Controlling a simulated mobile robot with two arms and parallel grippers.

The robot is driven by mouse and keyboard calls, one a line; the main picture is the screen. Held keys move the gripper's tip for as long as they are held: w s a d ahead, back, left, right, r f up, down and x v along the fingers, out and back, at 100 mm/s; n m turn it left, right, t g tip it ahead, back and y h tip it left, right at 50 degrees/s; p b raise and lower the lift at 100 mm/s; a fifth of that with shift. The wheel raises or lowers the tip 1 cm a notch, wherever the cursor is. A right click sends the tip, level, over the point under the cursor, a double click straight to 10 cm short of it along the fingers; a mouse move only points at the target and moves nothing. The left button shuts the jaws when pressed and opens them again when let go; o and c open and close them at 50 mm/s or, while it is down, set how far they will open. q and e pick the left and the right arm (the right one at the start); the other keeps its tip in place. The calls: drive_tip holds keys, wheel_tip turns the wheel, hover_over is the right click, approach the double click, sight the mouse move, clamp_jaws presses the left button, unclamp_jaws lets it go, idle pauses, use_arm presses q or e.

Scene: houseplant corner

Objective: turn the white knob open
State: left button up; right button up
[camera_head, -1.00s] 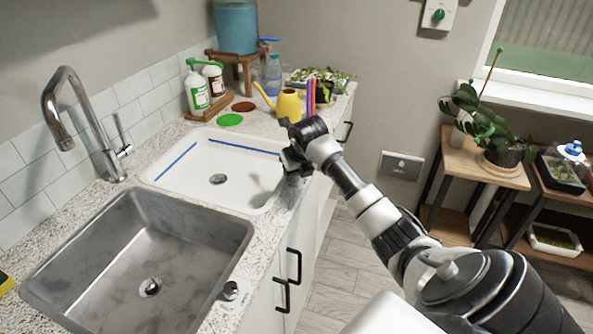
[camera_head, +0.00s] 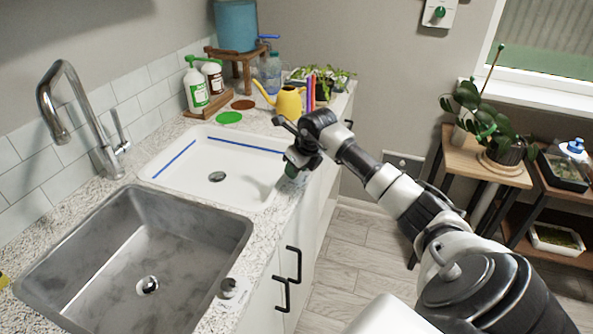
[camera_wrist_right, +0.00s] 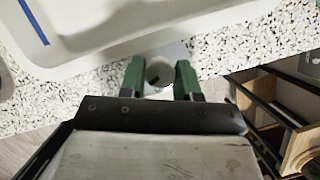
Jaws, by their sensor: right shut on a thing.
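The white knob (camera_wrist_right: 158,72) shows in the right wrist view as a small pale round cap with a dark mark, at the counter edge beside the white basin (camera_wrist_right: 115,40). My right gripper (camera_wrist_right: 160,75) has its two green fingertips on either side of the knob, shut on it. In the head view my right gripper (camera_head: 292,168) points down at the front right edge of the white basin (camera_head: 170,182), and it hides the knob there. My left gripper is not in view.
A steel sink (camera_head: 75,300) with a tall faucet (camera_head: 62,95) is at the near left. A small metal knob (camera_head: 232,288) is by its right edge. A yellow watering can (camera_head: 289,102) and two bottles (camera_head: 197,90) stand farther back on the counter.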

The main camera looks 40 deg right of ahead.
drive_tip(key=n+y+b, duration=0.1)
drive_tip(key=n, duration=0.2)
drive_tip(key=n+y+b, duration=0.1)
drive_tip(key=n, duration=0.2)
drive_tip(key=shift+d+g, duration=0.2)
drive_tip(key=shift+g, duration=0.2)
drive_tip(key=n+y+b, duration=0.1)
drive_tip(key=n, duration=0.3)
drive_tip(key=shift+w+r+g, duration=0.1)
drive_tip(key=shift+w+g, duration=0.05)
drive_tip(key=shift+g, duration=0.25)
drive_tip(key=shift+n+g+y+b, duration=0.5)
drive_tip(key=shift+n+g, duration=0.1)
drive_tip(key=shift+n, duration=1)
drive_tip(key=o, duration=0.9)
drive_tip(key=v, duration=1)
drive_tip(key=shift+w+d+r, duration=0.1)
drive_tip(key=shift+r, duration=0.25)
